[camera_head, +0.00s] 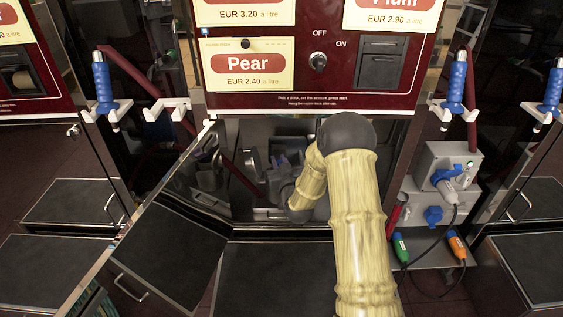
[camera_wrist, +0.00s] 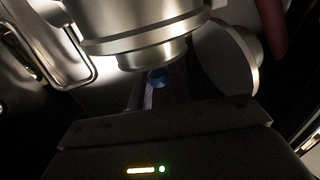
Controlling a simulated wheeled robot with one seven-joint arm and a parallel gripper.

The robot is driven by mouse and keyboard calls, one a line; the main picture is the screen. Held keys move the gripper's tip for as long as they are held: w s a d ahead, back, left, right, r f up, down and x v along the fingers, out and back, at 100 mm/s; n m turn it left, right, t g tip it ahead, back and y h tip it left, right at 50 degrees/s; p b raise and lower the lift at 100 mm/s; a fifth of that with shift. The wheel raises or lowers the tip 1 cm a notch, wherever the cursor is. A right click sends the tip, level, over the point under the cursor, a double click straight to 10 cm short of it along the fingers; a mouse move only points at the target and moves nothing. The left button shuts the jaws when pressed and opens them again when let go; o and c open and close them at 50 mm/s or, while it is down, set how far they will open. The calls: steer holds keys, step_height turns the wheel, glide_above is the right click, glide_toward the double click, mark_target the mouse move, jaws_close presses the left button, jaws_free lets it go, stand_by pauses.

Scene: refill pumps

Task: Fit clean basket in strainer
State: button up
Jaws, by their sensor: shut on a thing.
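In the wrist view my gripper (camera_wrist: 157,92) is a dark shape at the bottom. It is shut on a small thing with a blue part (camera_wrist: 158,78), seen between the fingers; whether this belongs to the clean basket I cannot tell. A large grey metal cylinder with a stepped rim (camera_wrist: 140,35), which looks like the strainer housing, fills the top just beyond the gripper. A round metal disc (camera_wrist: 228,58), like a lid, stands at its right. In the head view my arm reaches into the open lower cabinet of the Pear pump and hides most of the gripper. No basket mesh is visible.
The open cabinet door (camera_head: 170,250) stands at the left of my arm. A grey socket box (camera_head: 447,165) with cables hangs at the right. Blue nozzles (camera_head: 102,82) sit on white holders at both sides. In the wrist view a metal handle (camera_wrist: 75,50) is at the left.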

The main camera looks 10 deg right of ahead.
steer(key=shift+f+b, duration=1.1)
steer(key=shift+f, duration=0.45)
steer(key=o, duration=0.9)
steer(key=shift+r, duration=0.1)
steer(key=shift+c, duration=0.2)
steer(key=shift+s, duration=0.1)
steer(key=s+d+p, duration=0.1)
steer(key=s+p, duration=0.3)
steer(key=s, duration=1.3)
